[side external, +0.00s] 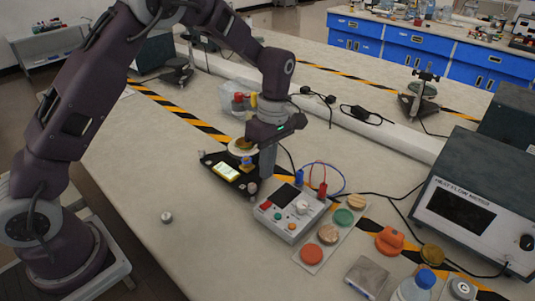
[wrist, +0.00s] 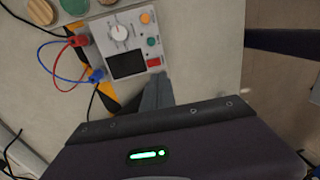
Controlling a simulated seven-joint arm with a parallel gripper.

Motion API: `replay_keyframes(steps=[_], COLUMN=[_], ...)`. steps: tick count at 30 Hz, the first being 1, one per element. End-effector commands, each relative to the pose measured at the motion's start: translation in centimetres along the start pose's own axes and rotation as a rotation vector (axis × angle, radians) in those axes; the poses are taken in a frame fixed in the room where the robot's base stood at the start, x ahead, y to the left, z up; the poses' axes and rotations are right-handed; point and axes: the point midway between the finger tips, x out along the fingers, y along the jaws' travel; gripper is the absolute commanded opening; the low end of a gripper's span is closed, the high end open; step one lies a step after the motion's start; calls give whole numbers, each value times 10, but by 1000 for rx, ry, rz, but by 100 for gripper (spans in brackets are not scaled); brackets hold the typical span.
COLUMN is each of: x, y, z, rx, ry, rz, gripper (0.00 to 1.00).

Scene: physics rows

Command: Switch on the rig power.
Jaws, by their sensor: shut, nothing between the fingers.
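The grey control box (side external: 290,212) stands on the bench with a dark screen, a white knob and coloured buttons. In the wrist view the control box (wrist: 112,32) is at the upper middle, with a red rocker or button (wrist: 154,62) at its lower right corner. The red part also shows in the side view (side external: 266,205). My gripper (side external: 267,174) is shut and empty, just behind the box in the side view. Its fingers (wrist: 163,80) point down close to the red part in the wrist view; I cannot tell whether they touch anything.
A black stand (side external: 218,164) with a lit yellow display is left of my gripper. Red and blue leads (wrist: 60,58) plug into the box. A tray of coloured discs (side external: 311,255) and the heat flow meter (side external: 470,210) are to the right. Bench at front left is mostly clear.

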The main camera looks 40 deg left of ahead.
Motion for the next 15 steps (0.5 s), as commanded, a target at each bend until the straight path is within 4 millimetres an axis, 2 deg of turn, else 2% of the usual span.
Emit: replay_keyframes(steps=[3,6,15], x=[-23,-35,-43], y=[-1,-1,-3], z=[0,0,0], rx=[0,0,0], ry=[0,0,0], rz=[3,2,-1], gripper=[0,0,0])
